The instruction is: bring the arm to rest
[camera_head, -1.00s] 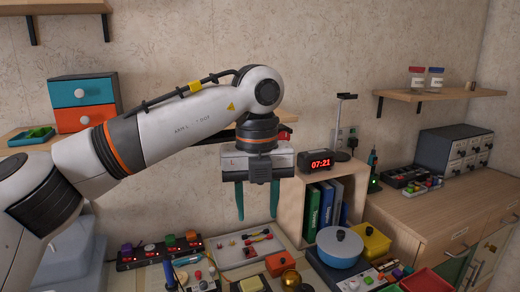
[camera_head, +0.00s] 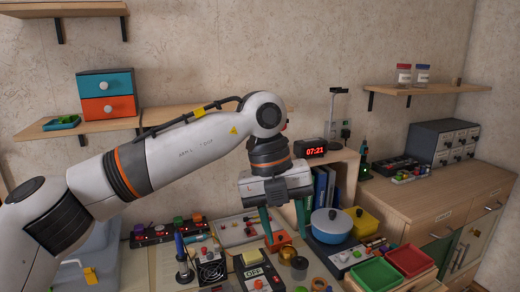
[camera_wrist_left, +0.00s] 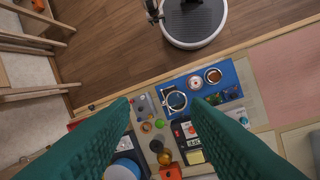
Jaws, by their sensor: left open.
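My left gripper (camera_head: 286,226) hangs from the left arm over the back of the cluttered table in the head view. Its two teal fingers point down and stand apart, with nothing between them. In the left wrist view the fingers (camera_wrist_left: 160,125) frame the table from above, wide apart. The left arm reaches in from the left, with its elbow raised in front of the wall. The gripper partly hides an orange box (camera_head: 277,241) and the small shelf behind it. My right gripper is not in view.
A blue pot (camera_head: 331,226), a yellow bin (camera_head: 363,222) and a red tray (camera_head: 411,260) stand to the right of the gripper. A lit clock (camera_head: 313,149) sits on the small shelf. A soldering-iron stand (camera_head: 184,268) and switch boxes crowd the table below.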

